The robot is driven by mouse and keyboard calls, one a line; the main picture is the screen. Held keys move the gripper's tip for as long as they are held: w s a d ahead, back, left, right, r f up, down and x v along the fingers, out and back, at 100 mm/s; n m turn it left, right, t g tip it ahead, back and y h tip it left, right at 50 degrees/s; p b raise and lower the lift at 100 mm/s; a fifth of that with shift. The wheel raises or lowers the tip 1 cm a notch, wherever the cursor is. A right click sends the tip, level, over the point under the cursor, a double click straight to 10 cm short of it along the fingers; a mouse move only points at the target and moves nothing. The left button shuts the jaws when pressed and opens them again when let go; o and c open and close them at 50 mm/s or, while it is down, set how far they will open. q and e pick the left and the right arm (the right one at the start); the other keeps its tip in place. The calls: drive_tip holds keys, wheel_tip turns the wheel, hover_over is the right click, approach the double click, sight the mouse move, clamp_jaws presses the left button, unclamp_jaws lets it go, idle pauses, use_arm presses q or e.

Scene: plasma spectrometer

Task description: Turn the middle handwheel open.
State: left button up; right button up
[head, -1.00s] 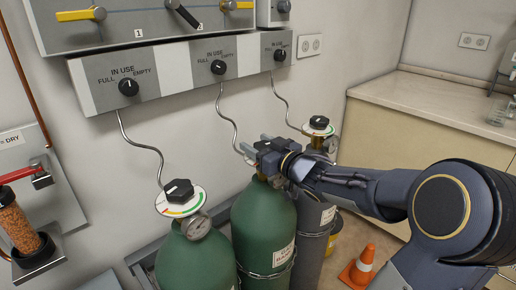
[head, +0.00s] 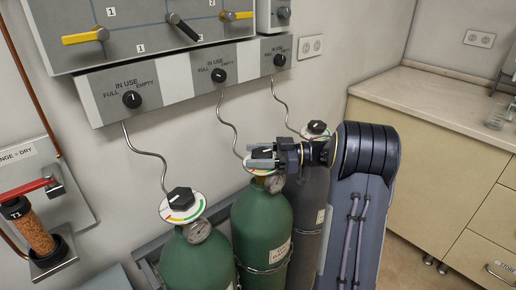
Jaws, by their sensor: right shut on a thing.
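The middle handwheel (head: 261,152) is a black knob on top of the middle green cylinder (head: 262,222). My right gripper (head: 264,156) is at this handwheel and shut on it, with its fingers on either side of the knob. The gripper hides part of the knob. The coloured dial plate under it shows only as a rim. My left gripper is not in view.
The left handwheel (head: 180,198) tops another green cylinder (head: 196,258). The right handwheel (head: 317,127) tops a grey cylinder (head: 308,213). Thin hoses rise to the wall panel (head: 162,84). A counter (head: 435,110) stands at the right.

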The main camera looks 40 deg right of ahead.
drive_tip(key=shift+a+r+n+g+y+p, duration=0.1)
drive_tip(key=shift+a+n+g+y+p, duration=0.1)
drive_tip(key=shift+n+g+y+p, duration=0.7)
drive_tip(key=shift+a+g, duration=0.1)
drive_tip(key=shift+g, duration=0.5)
drive_tip(key=shift+n+g, duration=0.3)
drive_tip(key=shift+n, duration=0.1)
drive_tip(key=shift+c, duration=0.2)
drive_tip(key=shift+a, duration=0.1)
drive_tip(key=o, duration=1)
drive_tip(key=shift+a, duration=0.15)
